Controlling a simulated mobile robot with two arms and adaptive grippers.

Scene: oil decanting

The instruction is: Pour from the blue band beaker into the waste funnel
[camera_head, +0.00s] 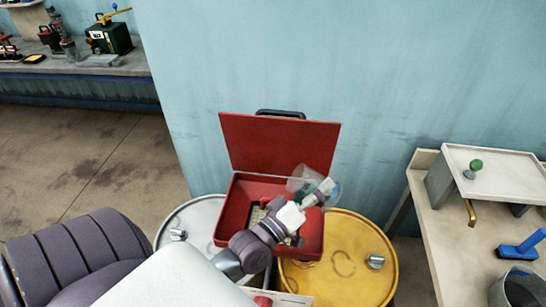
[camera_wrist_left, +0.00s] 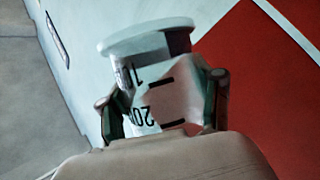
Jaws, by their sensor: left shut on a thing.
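The waste funnel (camera_head: 232,215) is a red open-topped box with its red lid raised at the back, and a grate shows inside. My left gripper (camera_head: 318,195) is over the right part of the funnel. It is shut on a clear beaker (camera_head: 299,181), which appears tilted in the head view. In the left wrist view the beaker (camera_wrist_left: 148,40) sits between the two fingers (camera_wrist_left: 160,98), with dark graduation marks showing. I cannot make out its blue band or any liquid in it. My right gripper is not in view.
A yellow drum (camera_head: 345,270) and a grey drum (camera_head: 180,222) stand under the funnel. At the right, a bench (camera_head: 455,240) holds a white raised shelf (camera_head: 500,172), a blue tool (camera_head: 522,246) and a grey container (camera_head: 520,290). A blue wall (camera_head: 360,80) rises behind.

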